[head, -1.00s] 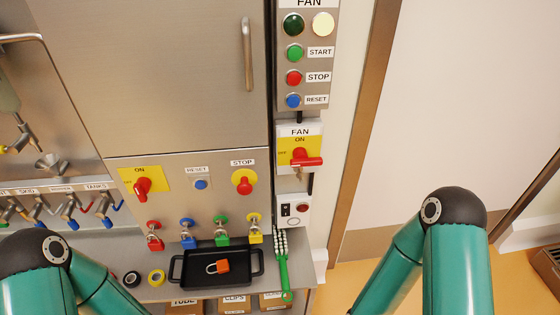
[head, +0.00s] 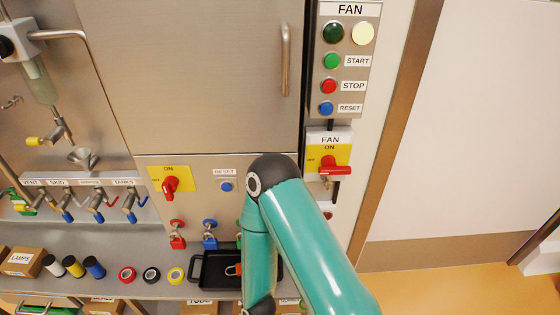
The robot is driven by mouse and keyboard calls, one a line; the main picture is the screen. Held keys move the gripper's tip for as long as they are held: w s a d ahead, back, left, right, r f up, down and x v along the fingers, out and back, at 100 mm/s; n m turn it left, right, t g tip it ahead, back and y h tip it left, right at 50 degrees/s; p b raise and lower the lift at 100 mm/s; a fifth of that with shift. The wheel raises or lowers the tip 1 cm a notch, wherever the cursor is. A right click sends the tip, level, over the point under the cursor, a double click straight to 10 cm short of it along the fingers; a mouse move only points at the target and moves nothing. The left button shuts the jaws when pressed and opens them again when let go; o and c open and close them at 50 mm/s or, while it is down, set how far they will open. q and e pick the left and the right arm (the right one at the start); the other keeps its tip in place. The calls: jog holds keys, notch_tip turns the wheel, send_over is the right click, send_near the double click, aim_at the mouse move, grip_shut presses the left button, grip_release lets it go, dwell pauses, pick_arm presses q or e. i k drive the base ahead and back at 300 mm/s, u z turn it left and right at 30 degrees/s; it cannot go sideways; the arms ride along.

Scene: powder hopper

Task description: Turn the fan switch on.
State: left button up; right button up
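The fan switch (head: 335,170) is a red handle on a yellow plate under a FAN label, in the head view right of centre. Its handle lies level and points right, while the ON mark is at the top of the plate and OFF at its left. My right arm comes in from the lower right, with its dark elbow just left of and below the switch, apart from it in the picture. Its forearm runs down out of the frame. Neither gripper is in view.
Above the switch is a fan panel (head: 343,60) with lamps and start, stop and reset buttons. A second red switch (head: 170,186) is on the steel cabinet. A black tray (head: 206,283), padlocks and tape rolls are below. The wall right of the switch is clear.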

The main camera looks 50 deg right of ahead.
aim_at(329, 167)
jog(key=z, duration=0.5)
jog(key=i, duration=0.15)
jog(key=u, duration=1.55)
jog(key=k, duration=2.65)
jog(key=z, duration=0.8)
jog(key=i, duration=1)
jog(key=u, duration=0.1)
